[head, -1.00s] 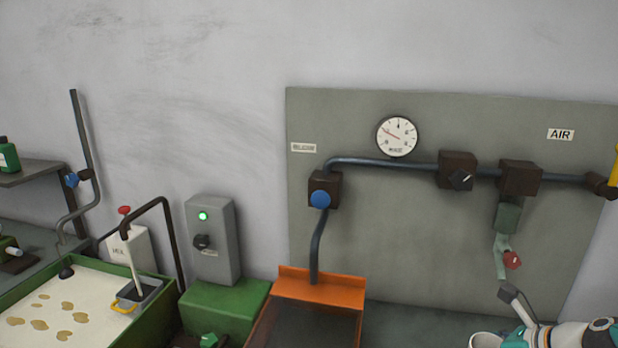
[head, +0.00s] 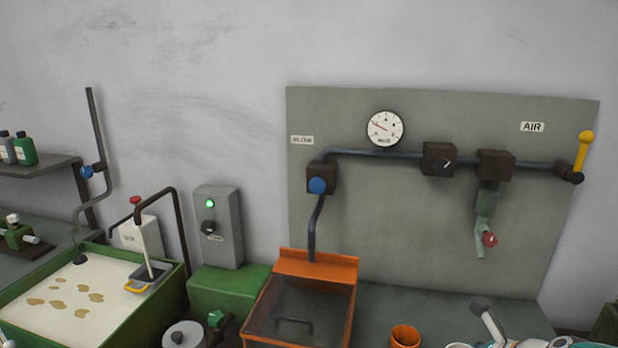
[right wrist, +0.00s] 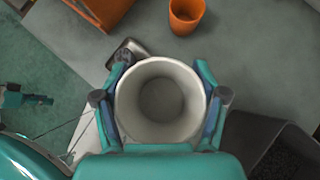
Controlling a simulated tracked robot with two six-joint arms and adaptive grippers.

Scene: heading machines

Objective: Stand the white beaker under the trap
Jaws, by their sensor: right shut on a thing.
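The trap (head: 487,200) is a grey-green body hanging from a dark block on the wall panel. Below it are a red knob (head: 489,240) and a downward outlet. My right gripper (right wrist: 160,95) is shut on the white beaker (right wrist: 160,142), with a finger on each side; I look down into its open mouth and it seems empty. In the head view only the beaker's rim (head: 460,345) shows at the bottom edge, below and left of the trap outlet. What seems to be my left gripper (right wrist: 25,98) shows small at the left of the wrist view, its jaws unclear.
An orange cup (head: 405,336) stands left of the beaker, beside the orange-framed box (head: 348,305). The grey bench (head: 440,300) below the panel looks clear under the trap. A dark bin (right wrist: 285,150) is at lower right in the wrist view.

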